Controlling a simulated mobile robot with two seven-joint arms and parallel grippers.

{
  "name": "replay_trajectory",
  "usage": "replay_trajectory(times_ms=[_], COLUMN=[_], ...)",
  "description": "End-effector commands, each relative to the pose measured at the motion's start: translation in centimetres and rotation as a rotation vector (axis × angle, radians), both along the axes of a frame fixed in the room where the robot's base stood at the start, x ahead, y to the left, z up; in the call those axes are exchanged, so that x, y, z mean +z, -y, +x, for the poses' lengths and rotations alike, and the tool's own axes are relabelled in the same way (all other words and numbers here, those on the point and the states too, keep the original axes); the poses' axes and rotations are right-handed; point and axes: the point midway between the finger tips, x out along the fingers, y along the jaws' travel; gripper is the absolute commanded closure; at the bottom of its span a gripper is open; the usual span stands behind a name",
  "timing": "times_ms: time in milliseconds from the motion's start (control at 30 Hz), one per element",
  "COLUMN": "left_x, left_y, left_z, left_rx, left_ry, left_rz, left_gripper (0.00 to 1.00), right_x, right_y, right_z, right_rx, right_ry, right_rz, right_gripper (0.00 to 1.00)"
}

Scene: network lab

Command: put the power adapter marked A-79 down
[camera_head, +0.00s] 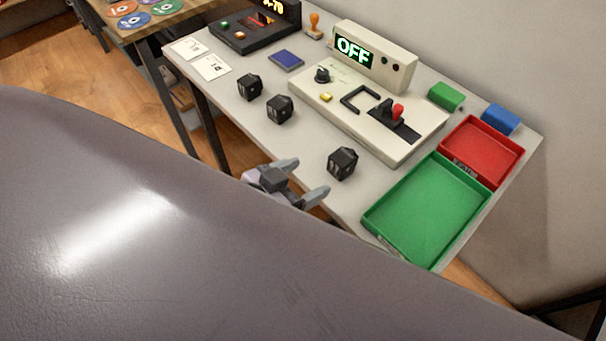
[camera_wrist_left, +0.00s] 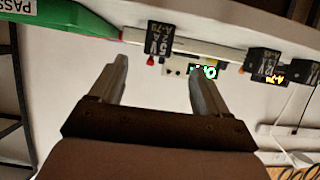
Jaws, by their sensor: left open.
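A black power adapter (camera_head: 342,163) stands on the table between my left gripper and the green tray. In the left wrist view this adapter (camera_wrist_left: 158,38) carries a small label that seems to read A-79, with 5V and 2A. My left gripper (camera_head: 306,180) is open and empty at the table's front edge, its fingers pointing toward the adapter but apart from it. The left wrist view shows the open gripper (camera_wrist_left: 158,66) with nothing between the fingers. My right gripper is in neither view.
Two more black adapters (camera_head: 250,86) (camera_head: 279,109) stand left of it. The green tray (camera_head: 375,232), marked PASS in the wrist view, and the red tray (camera_head: 519,156) are at the right. A tester (camera_head: 395,153) showing OFF stands behind. Bare table surrounds the adapters.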

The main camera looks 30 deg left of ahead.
Motion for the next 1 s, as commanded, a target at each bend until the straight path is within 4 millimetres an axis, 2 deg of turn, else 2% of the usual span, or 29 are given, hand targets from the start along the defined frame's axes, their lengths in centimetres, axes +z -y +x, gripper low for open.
replay_trajectory(times_ms=[200, 300, 367, 467, 667, 867, 1000], left_x=[-8.9, -12.1, -13.1, -13.7, -13.6, -11.8, -12.1], left_y=[-1.9, -2.5, -2.7, -2.9, -2.9, -2.8, -2.8], left_z=[-4.1, -6.4, -7.2, -7.7, -7.6, -7.6, -7.6], left_rx=[0.092, 0.121, 0.132, 0.136, 0.134, 0.134, 0.135], left_ry=[-0.149, -0.203, -0.222, -0.231, -0.229, -0.229, -0.229], left_rz=[0.029, 0.049, 0.057, 0.062, 0.063, 0.063, 0.062], left_gripper=[0.23, 0.23, 0.23, 0.23, 0.23, 0.23, 0.23], right_x=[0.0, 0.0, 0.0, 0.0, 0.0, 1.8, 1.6], right_y=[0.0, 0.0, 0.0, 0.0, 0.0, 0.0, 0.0], right_z=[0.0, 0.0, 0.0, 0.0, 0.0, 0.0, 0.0], right_rx=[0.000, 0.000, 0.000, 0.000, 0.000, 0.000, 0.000], right_ry=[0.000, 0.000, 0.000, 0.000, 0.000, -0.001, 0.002], right_rz=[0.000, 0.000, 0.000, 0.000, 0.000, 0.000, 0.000], right_gripper=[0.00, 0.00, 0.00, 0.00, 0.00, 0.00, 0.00])
